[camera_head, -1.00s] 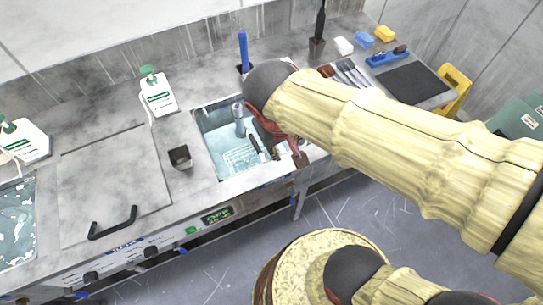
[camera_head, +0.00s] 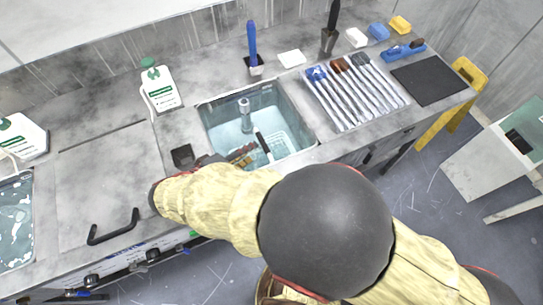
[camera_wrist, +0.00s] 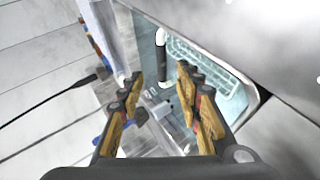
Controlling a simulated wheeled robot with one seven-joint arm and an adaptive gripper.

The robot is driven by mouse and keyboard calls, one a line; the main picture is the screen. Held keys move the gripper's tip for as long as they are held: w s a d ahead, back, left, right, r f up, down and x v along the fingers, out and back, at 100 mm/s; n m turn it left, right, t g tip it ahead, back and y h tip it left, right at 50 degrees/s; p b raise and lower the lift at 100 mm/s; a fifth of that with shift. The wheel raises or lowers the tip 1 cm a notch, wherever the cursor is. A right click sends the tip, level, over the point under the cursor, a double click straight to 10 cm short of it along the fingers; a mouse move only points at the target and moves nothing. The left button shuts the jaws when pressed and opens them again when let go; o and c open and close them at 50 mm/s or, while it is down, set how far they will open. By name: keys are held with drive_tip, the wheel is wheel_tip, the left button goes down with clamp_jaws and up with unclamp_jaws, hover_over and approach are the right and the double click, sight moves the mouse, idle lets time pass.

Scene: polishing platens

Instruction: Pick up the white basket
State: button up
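The white basket (camera_head: 282,141) is a wire grid low in the water-filled sink (camera_head: 213,125). A short rod with black and white parts (camera_head: 264,147) stands up beside or on it; I cannot tell whether it is the basket's handle. My gripper (camera_head: 243,154) is over the sink's front edge, left of the rod, partly hidden by my arm. In the wrist view my gripper (camera_wrist: 160,82) has its fingers apart with nothing between them. The basket (camera_wrist: 212,72) shows there beyond the right finger, and the rod (camera_wrist: 162,58) lies beyond the fingertips.
A grey upright fitting (camera_head: 246,117) stands in the sink. A small dark cup (camera_head: 183,156) and a white bottle (camera_head: 160,90) are to its left. A blue-handled tool (camera_head: 252,45) stands behind it. Several tools (camera_head: 350,90) lie in rows to the right.

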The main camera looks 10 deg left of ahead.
drive_tip(key=b+x, duration=0.3)
drive_tip(key=x, duration=0.4)
drive_tip(key=shift+d+f, duration=0.2)
drive_tip(key=shift+f, duration=0.15)
clamp_jaws()
drive_tip(key=shift+w+r, duration=0.1)
idle(0.9)
